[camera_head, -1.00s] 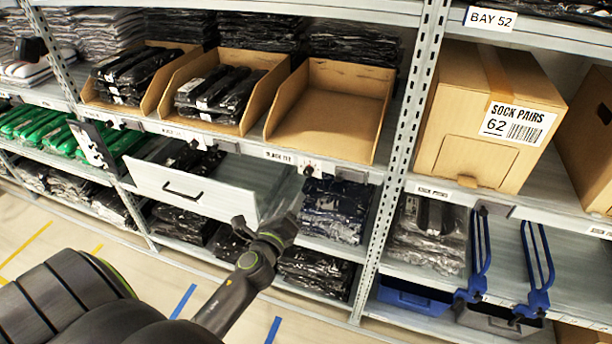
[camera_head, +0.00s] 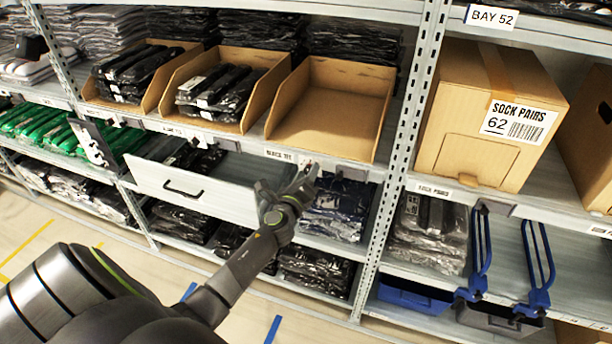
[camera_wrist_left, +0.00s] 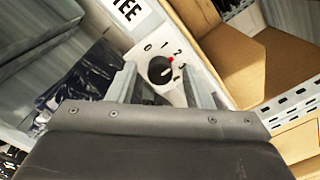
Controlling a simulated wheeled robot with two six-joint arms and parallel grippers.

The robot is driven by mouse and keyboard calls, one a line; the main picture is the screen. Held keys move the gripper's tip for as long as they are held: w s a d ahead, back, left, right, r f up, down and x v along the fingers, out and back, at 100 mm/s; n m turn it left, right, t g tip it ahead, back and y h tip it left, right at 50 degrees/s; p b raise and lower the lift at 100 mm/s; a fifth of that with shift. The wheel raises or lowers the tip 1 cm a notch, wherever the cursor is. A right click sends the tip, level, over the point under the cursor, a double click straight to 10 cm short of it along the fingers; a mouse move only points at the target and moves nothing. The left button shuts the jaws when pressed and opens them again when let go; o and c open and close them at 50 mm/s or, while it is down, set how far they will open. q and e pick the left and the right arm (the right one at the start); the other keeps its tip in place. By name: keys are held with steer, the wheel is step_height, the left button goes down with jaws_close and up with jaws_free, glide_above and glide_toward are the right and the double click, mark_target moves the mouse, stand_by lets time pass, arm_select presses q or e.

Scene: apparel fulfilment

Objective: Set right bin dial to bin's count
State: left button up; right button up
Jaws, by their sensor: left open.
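The right bin (camera_head: 335,110) is an open cardboard bin on the upper shelf, and it looks empty. Its dial (camera_wrist_left: 161,69) is a round black knob on a white plate with numbers 0 to 4, below the bin's front edge. The dial's red mark lies by the 2. My left gripper (camera_head: 303,182) is open just in front of the dial, with its fingers on either side of the knob in the left wrist view (camera_wrist_left: 162,88). I cannot tell whether they touch it. In the head view the gripper mostly covers the dial. My right gripper is out of view.
Two bins with dark packed garments, the middle one (camera_head: 244,122) and the left one (camera_head: 90,92), stand to the left. An open drawer (camera_head: 200,190) sticks out below left. A shelf post (camera_head: 395,165) and a sock carton (camera_head: 455,155) are to the right.

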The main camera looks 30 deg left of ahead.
arm_select(q)
steer(key=c, duration=1)
steer(key=shift+n, duration=0.3)
steer(key=shift+n+b, duration=3.8)
steer(key=shift+n, duration=3.9)
steer(key=o, duration=1)
